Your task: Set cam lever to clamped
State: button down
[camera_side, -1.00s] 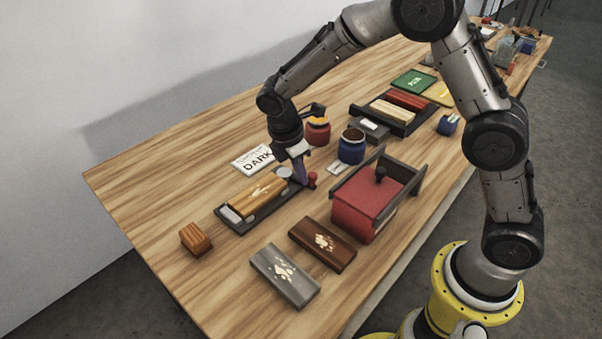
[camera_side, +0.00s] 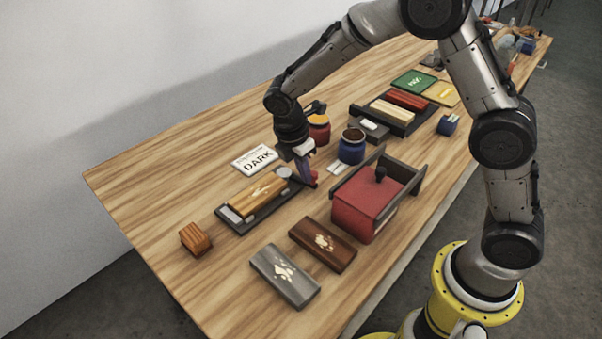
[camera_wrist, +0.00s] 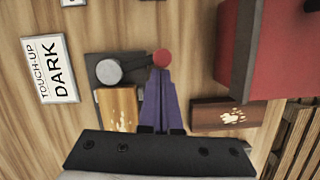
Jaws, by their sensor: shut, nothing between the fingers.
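The cam lever has a round grey hub (camera_wrist: 108,71) and an arm ending in a red knob (camera_wrist: 162,57). The hub (camera_side: 284,172) sits at the far right end of a dark fixture tray (camera_side: 233,223) that holds a light wooden block (camera_side: 258,194) with a pale mark. In the wrist view the lever points right from the hub, away from the block. My gripper (camera_wrist: 161,75) has its purple fingers shut and empty, with the tips right by the red knob. In the side view my gripper (camera_side: 308,182) partly hides the knob; contact cannot be told.
A red box (camera_side: 367,205) with dark side rails stands to the right. Brown (camera_side: 322,244) and grey (camera_side: 285,274) blocks lie in front. A blue jar (camera_side: 351,146) and red jar (camera_side: 319,128) stand behind. A "DARK" card (camera_side: 256,160) lies left. The left table is mostly clear.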

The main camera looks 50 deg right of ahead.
jog(key=d+n, duration=0.1)
jog(key=n, duration=0.1)
jog(key=shift+s+d+n+t, duration=0.1)
jog(key=shift+d+n+t, duration=0.2)
jog(key=shift+d, duration=0.05)
jog(key=n, duration=0.1)
jog(key=d+n, duration=0.1)
jog(key=shift+w+d+n+t, duration=0.2)
jog(key=shift+d+n+t, duration=0.1)
jog(key=shift+n+t, duration=0.1)
jog(key=d+n, duration=0.1)
jog(key=n, duration=0.1)
jog(key=w+d+n, duration=0.1)
jog(key=n, duration=0.1)
jog(key=shift+w+d+t+y, duration=0.2)
jog(key=shift+t+y, duration=0.2)
jog(key=shift+w+d+n, duration=0.15)
jog(key=shift+w+n, duration=0.05)
jog(key=shift+n, duration=0.4)
jog(key=shift+w+d, duration=0.65)
jog(key=shift+w, duration=0.45)
jog(key=s, duration=0.1)
jog(key=s+a, duration=0.2)
jog(key=shift+s, duration=0.4)
jog(key=d+v, duration=0.1)
jog(key=v, duration=0.8)
jog(key=shift+s+a+r, duration=0.15)
jog(key=shift+s+r, duration=0.2)
jog(key=shift+r, duration=0.1)
